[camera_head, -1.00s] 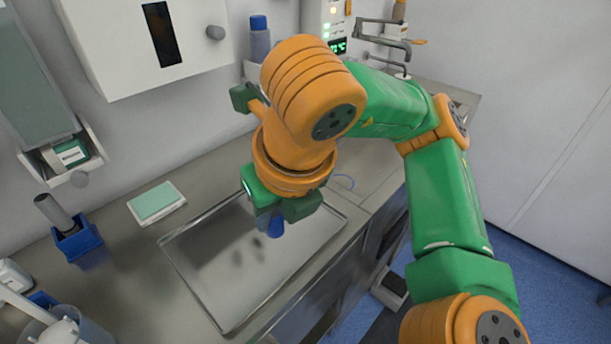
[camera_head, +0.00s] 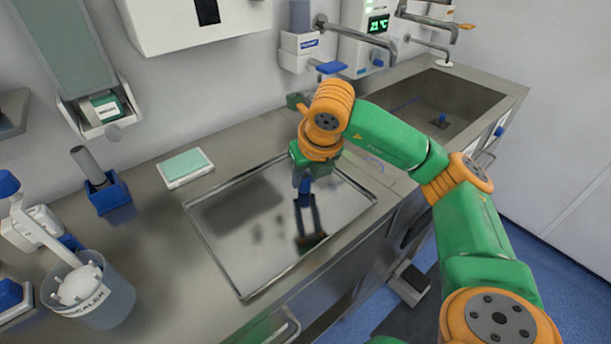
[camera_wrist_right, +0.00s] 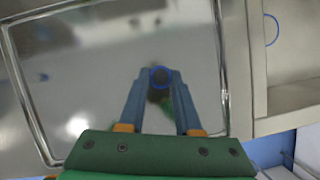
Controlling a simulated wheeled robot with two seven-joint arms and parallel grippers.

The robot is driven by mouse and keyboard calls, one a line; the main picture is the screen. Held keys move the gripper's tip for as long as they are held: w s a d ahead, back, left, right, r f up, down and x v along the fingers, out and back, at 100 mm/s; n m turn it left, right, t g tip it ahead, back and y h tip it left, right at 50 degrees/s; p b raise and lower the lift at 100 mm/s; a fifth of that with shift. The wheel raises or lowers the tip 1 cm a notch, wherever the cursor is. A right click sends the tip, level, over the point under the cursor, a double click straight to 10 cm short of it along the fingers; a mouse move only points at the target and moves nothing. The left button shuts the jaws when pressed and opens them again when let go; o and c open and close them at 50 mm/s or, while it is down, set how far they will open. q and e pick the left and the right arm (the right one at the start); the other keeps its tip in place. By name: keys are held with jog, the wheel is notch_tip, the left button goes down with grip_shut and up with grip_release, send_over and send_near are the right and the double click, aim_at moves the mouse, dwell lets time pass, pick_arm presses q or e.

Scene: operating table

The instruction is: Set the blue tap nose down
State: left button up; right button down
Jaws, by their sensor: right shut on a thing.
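The blue tap (camera_head: 305,187) is held by my right gripper (camera_head: 304,179), low over the shiny metal tray (camera_head: 222,268). In the right wrist view, the tap (camera_wrist_right: 160,69) shows end-on as a blue ring with a dark middle, between the tips of my right gripper (camera_wrist_right: 160,80). The fingers are shut on it. The tap's lower end is hard to separate from its mirror image in the tray, so I cannot tell whether it touches the tray. My left gripper is not in view.
A sink (camera_head: 440,105) with metal faucets lies at the back right. A green pad on a white dish (camera_head: 186,167), a blue holder (camera_head: 108,194) and a clear beaker (camera_head: 100,300) stand left of the tray. The tray is otherwise empty.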

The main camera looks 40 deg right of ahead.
jog(key=shift+f, duration=0.2)
jog(key=c, duration=0.6)
grip_release()
jog(key=shift+r, duration=0.1)
jog(key=shift+r, duration=0.1)
jog(key=shift+a+r, duration=0.1)
jog(key=shift+r, duration=0.3)
jog(key=p+v, duration=0.3)
jog(key=v, duration=0.8)
jog(key=shift+r, duration=0.15)
